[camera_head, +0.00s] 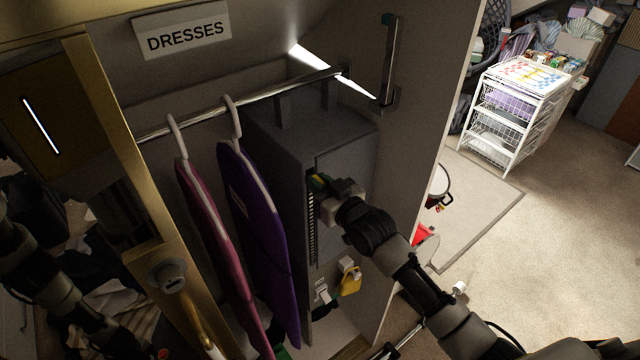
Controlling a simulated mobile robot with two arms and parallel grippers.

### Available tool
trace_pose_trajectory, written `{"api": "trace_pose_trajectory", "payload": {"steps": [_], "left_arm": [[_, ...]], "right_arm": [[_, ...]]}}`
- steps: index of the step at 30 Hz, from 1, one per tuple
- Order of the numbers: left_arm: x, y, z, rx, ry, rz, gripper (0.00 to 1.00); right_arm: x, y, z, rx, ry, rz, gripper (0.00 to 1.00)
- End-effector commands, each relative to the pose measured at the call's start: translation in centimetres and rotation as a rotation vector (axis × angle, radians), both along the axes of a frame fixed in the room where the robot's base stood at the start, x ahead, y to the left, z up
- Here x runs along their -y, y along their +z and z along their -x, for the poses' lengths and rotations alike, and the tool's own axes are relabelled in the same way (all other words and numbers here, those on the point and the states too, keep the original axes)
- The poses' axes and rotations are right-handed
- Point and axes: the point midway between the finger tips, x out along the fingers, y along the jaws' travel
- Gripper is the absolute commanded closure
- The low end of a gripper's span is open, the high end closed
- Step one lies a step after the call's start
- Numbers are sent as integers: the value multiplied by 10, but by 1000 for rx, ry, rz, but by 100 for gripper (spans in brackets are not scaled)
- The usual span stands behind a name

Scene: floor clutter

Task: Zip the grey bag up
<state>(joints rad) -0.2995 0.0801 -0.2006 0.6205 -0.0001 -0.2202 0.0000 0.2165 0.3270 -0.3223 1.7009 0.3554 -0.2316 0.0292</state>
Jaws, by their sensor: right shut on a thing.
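The grey bag (280,125) hangs upright from the rail inside the wardrobe, a boxy shape held by two straps. A line of zip teeth (312,230) runs down its front edge below my right gripper. My right gripper (322,184) is at the upper part of this edge, shut on the zip pull, which the fingers mostly hide. Whether the edges above and below are joined is too dark to tell. Dark arm links show at the left, but no left gripper can be made out.
A yellow padlock (350,281) is low on the right. A white basket unit (495,125) stands outside, with open floor before it.

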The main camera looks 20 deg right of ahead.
Motion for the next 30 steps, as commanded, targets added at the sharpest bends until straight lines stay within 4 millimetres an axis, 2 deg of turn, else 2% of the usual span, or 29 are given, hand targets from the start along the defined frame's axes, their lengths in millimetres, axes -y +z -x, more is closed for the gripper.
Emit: {"api": "trace_pose_trajectory", "payload": {"steps": [1, 2, 3, 6, 7, 15, 19, 30], "left_arm": [[0, 0, 0, 0, 0, 0, 36], [0, 0, 0, 0, 0, 0, 36], [0, 0, 0, 0, 0, 0, 36], [0, 0, 0, 0, 0, 0, 36], [0, 0, 0, 0, 0, 0, 36], [0, 0, 0, 0, 1, 0, 36], [0, -5, 0, 0, 1, 0, 36], [0, -27, 0, -1, 1, 0, 36]], "right_arm": [[1, 6, -1, 13, -1, -3, 100], [1, 6, -1, 13, -1, -3, 83], [1, 6, -1, 14, -1, -3, 76], [1, 5, -1, 11, -1, -3, 61], [1, 5, -1, 11, -1, -3, 60], [1, 3, 0, 7, -1, -1, 60], [4, 1, 10, 7, 0, -1, 60], [28, 0, 76, 9, 0, 0, 60]]}}
